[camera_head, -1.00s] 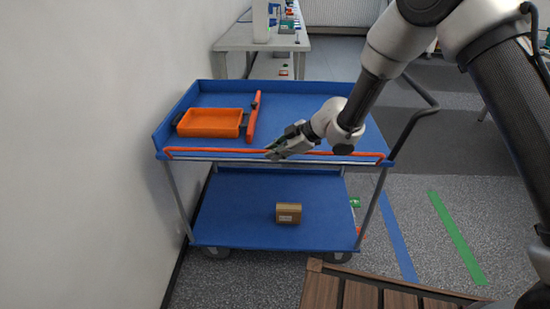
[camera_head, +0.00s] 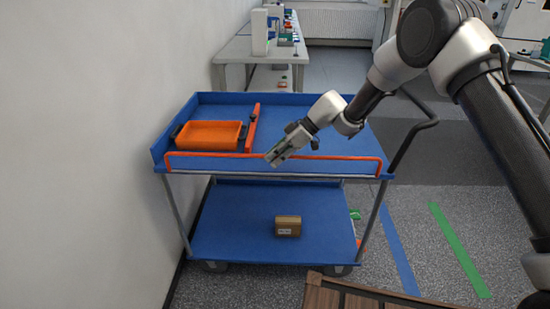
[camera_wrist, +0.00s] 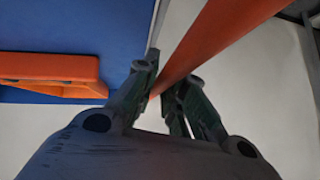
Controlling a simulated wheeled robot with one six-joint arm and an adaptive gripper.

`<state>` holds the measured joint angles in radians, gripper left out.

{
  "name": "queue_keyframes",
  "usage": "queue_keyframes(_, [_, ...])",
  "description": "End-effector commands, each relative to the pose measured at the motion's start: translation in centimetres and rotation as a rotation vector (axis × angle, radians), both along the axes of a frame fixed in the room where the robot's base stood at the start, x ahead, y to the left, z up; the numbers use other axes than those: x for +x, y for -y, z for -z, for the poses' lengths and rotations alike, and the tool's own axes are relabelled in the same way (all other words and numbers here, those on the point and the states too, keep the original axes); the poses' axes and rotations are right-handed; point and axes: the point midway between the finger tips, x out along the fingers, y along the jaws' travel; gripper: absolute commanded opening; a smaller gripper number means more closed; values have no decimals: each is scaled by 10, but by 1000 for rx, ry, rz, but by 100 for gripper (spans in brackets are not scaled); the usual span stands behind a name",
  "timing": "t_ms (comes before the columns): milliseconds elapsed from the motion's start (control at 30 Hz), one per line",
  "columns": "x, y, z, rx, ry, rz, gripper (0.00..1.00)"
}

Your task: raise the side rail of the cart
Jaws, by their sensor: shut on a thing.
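The blue cart (camera_head: 300,113) stands beside the wall. Its side rail (camera_head: 340,157) is a thin orange bar with bent ends, standing a little above the near edge of the top deck. My gripper (camera_head: 272,160) reaches the rail near its middle from the upper right. In the wrist view the rail (camera_wrist: 205,45) runs diagonally between the fingers of my gripper (camera_wrist: 163,95), which are shut on it. The fingers hide a short part of the rail.
An orange tray (camera_head: 208,135) and an orange bar (camera_head: 252,128) lie on the top deck at left. A small brown box (camera_head: 288,226) is on the lower shelf. A wooden slatted surface (camera_head: 350,298) is at the bottom. The wall (camera_head: 90,150) is close at left.

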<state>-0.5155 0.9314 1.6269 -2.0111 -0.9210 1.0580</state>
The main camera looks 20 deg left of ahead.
Motion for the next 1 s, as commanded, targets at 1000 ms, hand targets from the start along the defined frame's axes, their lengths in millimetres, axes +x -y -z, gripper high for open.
queue_keyframes(1000, [15,25,-29,4,4,7,34])
